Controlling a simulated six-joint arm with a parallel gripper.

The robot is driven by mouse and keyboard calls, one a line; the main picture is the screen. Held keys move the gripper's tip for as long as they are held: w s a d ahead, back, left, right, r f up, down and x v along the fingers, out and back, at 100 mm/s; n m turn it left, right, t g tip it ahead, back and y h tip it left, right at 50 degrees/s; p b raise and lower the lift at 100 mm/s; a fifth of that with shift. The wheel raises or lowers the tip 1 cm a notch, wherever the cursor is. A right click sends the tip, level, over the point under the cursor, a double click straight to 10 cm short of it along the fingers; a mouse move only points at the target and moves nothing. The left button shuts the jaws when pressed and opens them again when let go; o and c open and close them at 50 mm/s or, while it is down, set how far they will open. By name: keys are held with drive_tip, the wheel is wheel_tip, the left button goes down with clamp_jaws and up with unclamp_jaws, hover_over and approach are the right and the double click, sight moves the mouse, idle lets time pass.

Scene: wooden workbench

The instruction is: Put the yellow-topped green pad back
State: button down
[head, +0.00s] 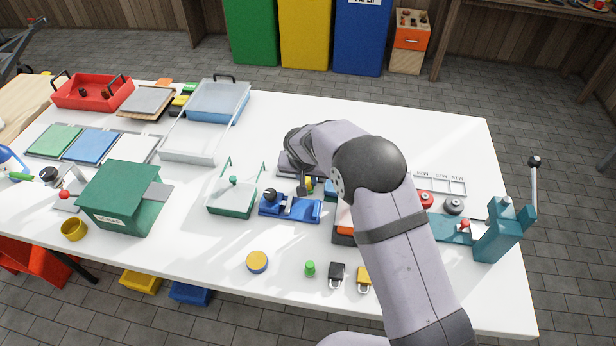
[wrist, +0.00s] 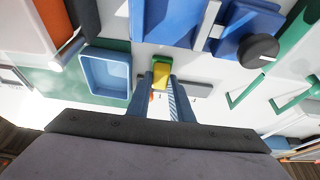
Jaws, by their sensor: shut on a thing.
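The yellow-topped green pad (wrist: 161,74) is between the fingers of my gripper (wrist: 162,84) in the wrist view, its yellow face showing with a green edge above. My gripper is shut on it. In the head view my gripper (head: 306,187) is mostly hidden by my arm, and a small yellow patch of the pad (head: 311,183) shows there. It is just behind the blue vise (head: 290,208), which also shows at the top of the wrist view (wrist: 165,22). I cannot tell whether the pad touches anything below.
A blue open bin (wrist: 106,75) is left of my gripper in the wrist view. A green wire-sided stand (head: 231,204) is left of the vise. A teal lever press (head: 497,230) stands at right. The back middle of the white table (head: 340,110) is clear.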

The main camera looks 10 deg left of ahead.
drive_tip(key=shift+f, duration=0.15)
drive_tip(key=c, duration=1.6)
unclamp_jaws()
drive_tip(key=shift+r, duration=0.2)
drive_tip(key=b+v, duration=0.2)
drive_tip(key=v, duration=1)
